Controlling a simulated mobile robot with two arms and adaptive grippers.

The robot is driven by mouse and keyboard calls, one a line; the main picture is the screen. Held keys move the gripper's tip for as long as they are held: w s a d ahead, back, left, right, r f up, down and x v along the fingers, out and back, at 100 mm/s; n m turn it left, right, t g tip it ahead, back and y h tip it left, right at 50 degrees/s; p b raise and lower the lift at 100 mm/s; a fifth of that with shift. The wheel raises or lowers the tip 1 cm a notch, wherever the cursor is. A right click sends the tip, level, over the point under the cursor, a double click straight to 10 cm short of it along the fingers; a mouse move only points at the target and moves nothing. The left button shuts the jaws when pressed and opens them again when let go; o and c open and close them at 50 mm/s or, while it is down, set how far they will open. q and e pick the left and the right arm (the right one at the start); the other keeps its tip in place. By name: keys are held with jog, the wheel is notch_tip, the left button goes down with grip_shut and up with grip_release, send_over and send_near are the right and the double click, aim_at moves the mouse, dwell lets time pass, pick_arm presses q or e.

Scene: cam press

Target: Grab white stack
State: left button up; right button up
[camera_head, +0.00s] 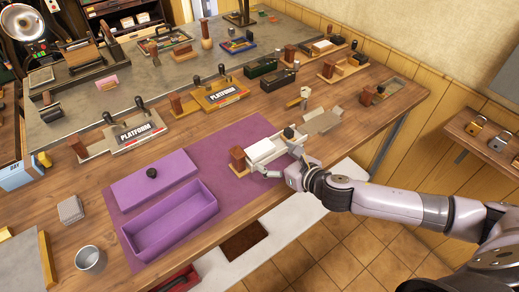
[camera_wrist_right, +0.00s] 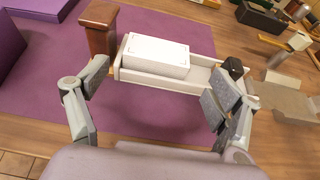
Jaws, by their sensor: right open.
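The white stack (camera_head: 262,149) is a pale rectangular block lying in a narrow white tray (camera_head: 286,148) on the purple mat. In the right wrist view the stack (camera_wrist_right: 155,56) fills the left and middle part of the tray (camera_wrist_right: 201,78). A brown wooden post (camera_head: 237,158) stands at the tray's left end and a black knob (camera_head: 288,132) at its right end. My right gripper (camera_head: 281,166) is open and empty at the tray's near side. In the wrist view its fingers (camera_wrist_right: 158,80) are spread on either side of the stack, apart from it. My left gripper is not in view.
An open purple box (camera_head: 168,222) and its lid (camera_head: 152,178) with a black knob lie left on the mat (camera_head: 235,128). A metal cup (camera_head: 90,260) and a grey stack (camera_head: 70,209) stand further left. Platform presses (camera_head: 222,94) line the back.

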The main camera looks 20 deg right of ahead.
aim_at(262, 151)
jog(key=shift+p+x, duration=0.7)
jog(key=shift+x, duration=2.45)
jog(key=shift+s, duration=0.15)
jog(key=shift+c, duration=0.5)
jog(key=c, duration=0.8)
jog(key=shift+c, duration=0.4)
jog(key=shift+r, duration=0.1)
